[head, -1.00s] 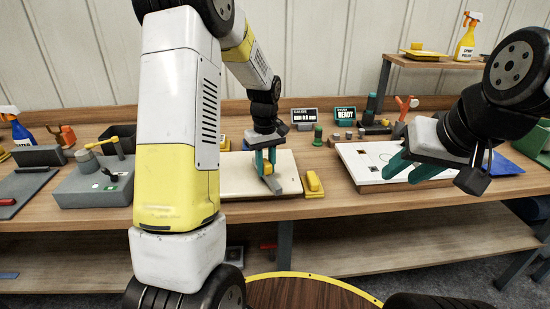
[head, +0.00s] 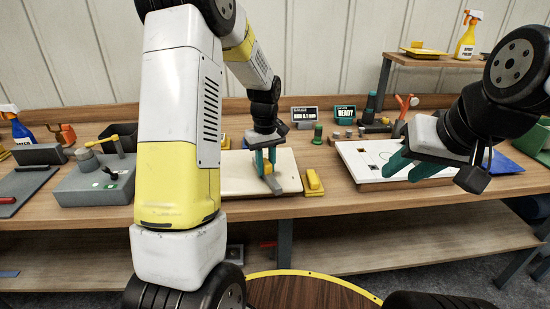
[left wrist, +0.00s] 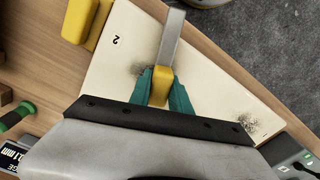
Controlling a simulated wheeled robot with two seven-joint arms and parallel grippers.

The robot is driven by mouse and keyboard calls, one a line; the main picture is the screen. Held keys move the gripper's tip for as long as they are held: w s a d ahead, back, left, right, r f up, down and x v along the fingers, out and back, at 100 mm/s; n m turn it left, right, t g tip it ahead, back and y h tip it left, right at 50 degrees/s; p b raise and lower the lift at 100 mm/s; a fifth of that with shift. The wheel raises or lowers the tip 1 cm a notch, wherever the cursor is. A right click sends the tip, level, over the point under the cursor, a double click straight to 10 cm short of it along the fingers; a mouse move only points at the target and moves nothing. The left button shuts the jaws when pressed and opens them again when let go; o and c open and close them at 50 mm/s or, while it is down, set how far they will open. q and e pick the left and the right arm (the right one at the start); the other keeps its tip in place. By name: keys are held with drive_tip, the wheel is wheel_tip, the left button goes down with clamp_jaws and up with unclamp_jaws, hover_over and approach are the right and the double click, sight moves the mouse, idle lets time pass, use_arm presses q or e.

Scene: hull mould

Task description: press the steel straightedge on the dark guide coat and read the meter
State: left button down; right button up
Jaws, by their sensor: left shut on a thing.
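My left gripper (head: 265,160) is shut on the yellow handle of the steel straightedge (head: 273,184), low over the cream panel (head: 237,182). In the left wrist view the straightedge (left wrist: 171,38) is a grey bar across the panel, which is marked 2. A dark smudge of guide coat (left wrist: 132,72) shows beside the gripper, partly hidden by a finger; another dark patch (left wrist: 247,122) lies near the panel's edge. The bar looks down on the panel, but pressure cannot be seen. The meter display (head: 305,115) appears to read 0.1 mm. My right gripper (head: 411,166) is open and empty.
A yellow block (head: 314,181) lies just right of the panel. A white board (head: 360,158) sits under my right gripper. A sign reading READY (head: 345,114) stands behind. A grey box (head: 94,187) with a yellow lever is at the left.

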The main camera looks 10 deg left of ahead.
idle(0.4)
use_arm(q)
drive_tip(key=shift+r, duration=3.45)
